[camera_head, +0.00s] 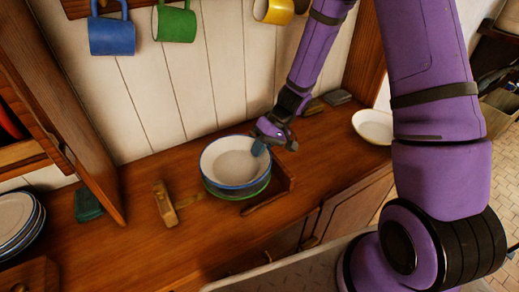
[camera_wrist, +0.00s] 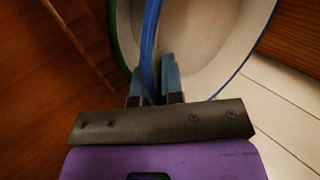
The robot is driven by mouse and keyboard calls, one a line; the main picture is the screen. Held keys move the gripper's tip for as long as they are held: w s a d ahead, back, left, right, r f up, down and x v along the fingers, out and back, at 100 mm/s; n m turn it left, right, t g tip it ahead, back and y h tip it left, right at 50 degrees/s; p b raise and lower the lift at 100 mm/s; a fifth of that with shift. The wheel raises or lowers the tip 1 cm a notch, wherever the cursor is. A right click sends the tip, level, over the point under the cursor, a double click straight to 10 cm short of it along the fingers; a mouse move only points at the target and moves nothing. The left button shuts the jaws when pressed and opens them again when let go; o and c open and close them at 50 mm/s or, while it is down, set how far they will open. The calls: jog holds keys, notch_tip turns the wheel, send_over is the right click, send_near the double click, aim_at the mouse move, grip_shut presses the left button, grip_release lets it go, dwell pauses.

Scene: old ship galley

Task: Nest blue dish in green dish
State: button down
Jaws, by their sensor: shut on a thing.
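The blue dish (camera_head: 233,157) is a cream bowl with a blue rim. In the head view it sits in or just over the green dish (camera_head: 256,190), whose green rim shows below it; I cannot tell if their bottoms touch. My gripper (camera_head: 262,144) is shut on the blue dish's rim at its right side. In the wrist view the fingers of my gripper (camera_wrist: 156,80) stand on both sides of the blue rim, and the blue dish (camera_wrist: 205,45) fills the top. A strip of the green dish (camera_wrist: 116,38) shows at its left.
A low wooden ledge (camera_head: 284,182) lies right of the dishes. A wooden tool (camera_head: 165,203) lies to the left, with a dark green block (camera_head: 88,205) beyond. A white bowl (camera_head: 374,126) stands at the right. Blue (camera_head: 112,37) and green (camera_head: 175,24) mugs hang above.

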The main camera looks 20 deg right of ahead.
jog(key=shift+f, duration=0.55)
dwell(0.7)
jog(key=c, duration=1.2)
grip_release()
jog(key=shift+d+f, duration=0.1)
jog(key=shift+d, duration=0.05)
jog(key=shift+c, duration=0.3)
jog(key=shift+o, duration=0.5)
jog(key=shift+d+r, duration=0.1)
jog(key=shift+r, duration=1.1)
jog(key=shift+a+r, duration=0.2)
jog(key=shift+r, duration=2.7)
